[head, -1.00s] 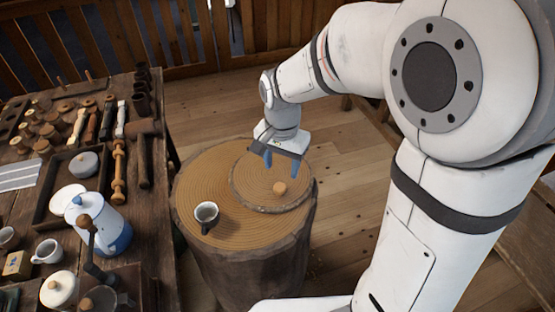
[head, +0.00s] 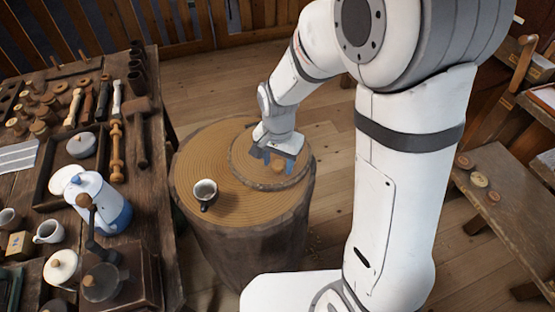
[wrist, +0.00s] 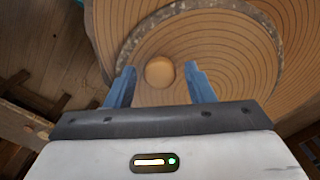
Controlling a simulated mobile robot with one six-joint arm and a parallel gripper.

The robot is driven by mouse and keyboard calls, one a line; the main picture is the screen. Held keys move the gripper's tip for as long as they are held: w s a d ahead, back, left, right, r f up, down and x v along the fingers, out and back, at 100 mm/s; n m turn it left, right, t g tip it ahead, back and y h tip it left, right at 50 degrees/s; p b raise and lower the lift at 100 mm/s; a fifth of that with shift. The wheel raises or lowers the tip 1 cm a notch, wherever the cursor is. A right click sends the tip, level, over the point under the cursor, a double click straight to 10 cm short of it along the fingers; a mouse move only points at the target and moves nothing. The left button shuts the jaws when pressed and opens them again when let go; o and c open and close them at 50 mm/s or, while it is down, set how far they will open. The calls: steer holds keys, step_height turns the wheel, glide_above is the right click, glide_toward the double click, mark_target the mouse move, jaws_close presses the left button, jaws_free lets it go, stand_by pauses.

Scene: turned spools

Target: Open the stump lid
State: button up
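The wooden stump (head: 240,235) stands on the floor, with a round ringed lid (head: 240,160) set in the right back part of its top. The lid has a small round wooden knob (wrist: 159,72), which also shows in the head view (head: 278,167). My gripper (wrist: 160,85) is open, its two blue fingers apart. In the wrist view the knob lies between the fingertips, with gaps on both sides. In the head view my gripper (head: 276,160) is low over the lid at the knob. I cannot tell whether the fingertips touch the lid.
The workbench (head: 165,175) on the left holds a blue and white pot (head: 98,197), a grinder, cups and turned tools. A bench (head: 495,215) with small discs stands right.

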steer(key=shift+a, duration=0.1)
jaws_close()
